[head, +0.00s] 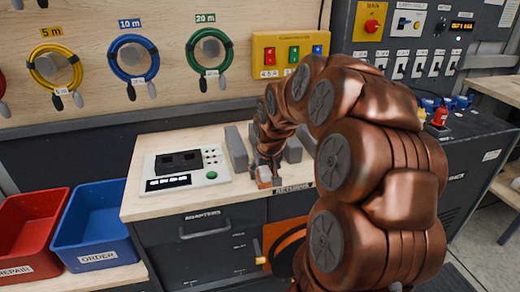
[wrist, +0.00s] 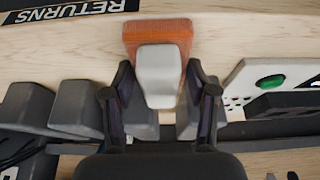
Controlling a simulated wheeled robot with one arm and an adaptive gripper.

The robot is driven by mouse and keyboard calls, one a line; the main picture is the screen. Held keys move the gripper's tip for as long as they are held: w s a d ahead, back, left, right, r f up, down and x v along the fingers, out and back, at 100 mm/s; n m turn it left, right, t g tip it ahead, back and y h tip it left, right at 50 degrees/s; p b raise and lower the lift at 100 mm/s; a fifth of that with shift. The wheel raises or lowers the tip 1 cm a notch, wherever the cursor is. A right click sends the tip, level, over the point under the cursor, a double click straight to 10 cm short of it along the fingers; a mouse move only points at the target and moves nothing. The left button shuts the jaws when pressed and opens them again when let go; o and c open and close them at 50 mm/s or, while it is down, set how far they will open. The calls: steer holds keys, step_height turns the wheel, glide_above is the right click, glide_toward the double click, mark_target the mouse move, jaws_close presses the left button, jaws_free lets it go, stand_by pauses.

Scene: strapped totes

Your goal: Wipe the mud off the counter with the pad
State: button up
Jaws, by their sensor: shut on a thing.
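My gripper (wrist: 160,84) is shut on the light grey grip of the pad (wrist: 158,30), which has an orange body. In the head view the pad (head: 264,183) shows small and partly hidden below my gripper (head: 266,172), near the front edge of the wooden counter (head: 150,207). I cannot tell whether its underside touches the counter or hangs just above it. The counter also shows in the wrist view (wrist: 60,58). I can make out no mud on the bare wood in either view; my arm and the pad hide part of it.
A white panel with a green button (head: 165,184) lies left of my gripper. Grey blocks (head: 236,148) stand behind and beside it. A RETURNS label (wrist: 62,8) runs along the counter's front edge. Red (head: 28,205) and blue (head: 95,225) bins stand at the lower left.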

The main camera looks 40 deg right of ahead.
steer(key=shift+w+a+r, duration=0.15)
steer(key=shift+a+r, duration=0.05)
steer(key=shift+a, duration=0.1)
steer(key=shift+r+p, duration=0.85)
steer(key=shift+r, duration=3.05)
